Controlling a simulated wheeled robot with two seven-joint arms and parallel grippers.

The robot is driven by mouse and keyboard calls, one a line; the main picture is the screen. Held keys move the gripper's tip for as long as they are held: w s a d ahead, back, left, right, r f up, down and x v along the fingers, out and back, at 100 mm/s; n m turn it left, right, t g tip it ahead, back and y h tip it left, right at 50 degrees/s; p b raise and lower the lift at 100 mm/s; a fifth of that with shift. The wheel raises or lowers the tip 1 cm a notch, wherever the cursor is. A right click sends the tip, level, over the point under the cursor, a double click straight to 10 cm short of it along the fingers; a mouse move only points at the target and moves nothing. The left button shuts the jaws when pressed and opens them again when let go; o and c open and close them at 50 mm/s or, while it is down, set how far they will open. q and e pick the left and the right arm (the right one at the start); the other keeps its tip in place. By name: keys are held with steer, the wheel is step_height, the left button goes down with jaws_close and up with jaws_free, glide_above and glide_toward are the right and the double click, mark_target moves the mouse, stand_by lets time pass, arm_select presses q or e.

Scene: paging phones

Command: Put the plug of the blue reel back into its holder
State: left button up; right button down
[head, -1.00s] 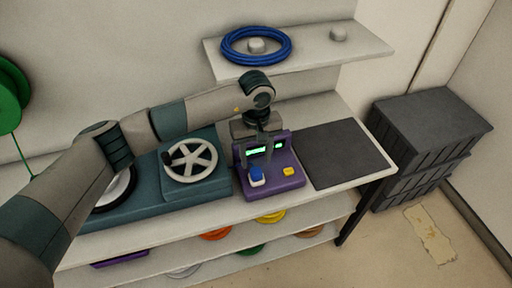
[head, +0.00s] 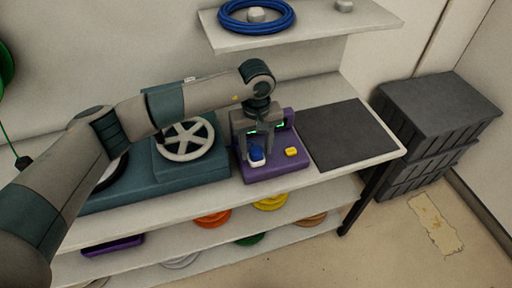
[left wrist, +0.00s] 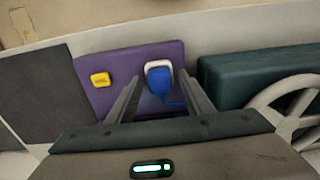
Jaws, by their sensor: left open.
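A blue plug-like piece with a white part (head: 256,155) sits on the purple unit (head: 277,170) on the table. It also shows in the left wrist view (left wrist: 159,78), with a short blue bit at its lower right. I cannot tell whether the white part belongs to the plug or to the unit. My left gripper (head: 262,150) points down over the unit. Its open fingers (left wrist: 160,84) stand on either side of the blue piece, with gaps visible. A blue coil (head: 256,24) lies on the upper shelf around a pale knob. My right gripper is not in view.
The purple unit has a yellow button (head: 291,152). A teal unit with a spoked wheel (head: 184,153) stands to its left, and a dark mat (head: 352,135) lies to its right. A green reel (head: 5,70) hangs at far left. Several coils lie on the lower shelf; dark crates (head: 440,110) stand right.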

arm_select(q)
steer(key=c, duration=0.9)
steer(key=shift+c, duration=0.3)
steer(key=shift+r, duration=0.1)
step_height(320, 180, up, 18)
steer(key=p, duration=0.2)
steer(key=shift+r+p, duration=0.2)
steer(key=shift+p, duration=0.1)
stand_by(1.1)
stand_by(0.4)
